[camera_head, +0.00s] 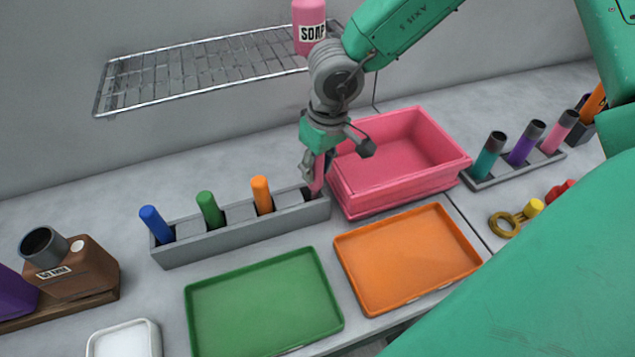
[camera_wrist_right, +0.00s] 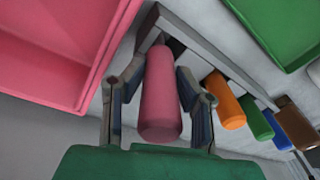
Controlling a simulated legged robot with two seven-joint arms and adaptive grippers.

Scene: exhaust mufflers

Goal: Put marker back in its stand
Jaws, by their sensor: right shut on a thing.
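A pink marker (camera_head: 319,174) is between the fingers of my right gripper (camera_head: 316,172), at the right end of the grey marker stand (camera_head: 240,229). In the right wrist view the gripper (camera_wrist_right: 162,95) is shut on the pink marker (camera_wrist_right: 160,100), whose far end is at a dark slot of the stand (camera_wrist_right: 200,43). I cannot tell how deep it sits in the slot. Blue (camera_head: 156,224), green (camera_head: 210,209) and orange (camera_head: 262,195) markers stand in the other slots. My left gripper is not in view.
A pink bin (camera_head: 345,195) stands close to the right of the gripper. Green (camera_head: 262,300) and orange (camera_head: 408,255) trays lie in front of the stand. A wire rack (camera_head: 200,69) with a pink soap bottle (camera_head: 309,27) is above. A second holder (camera_head: 520,168) stands at right.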

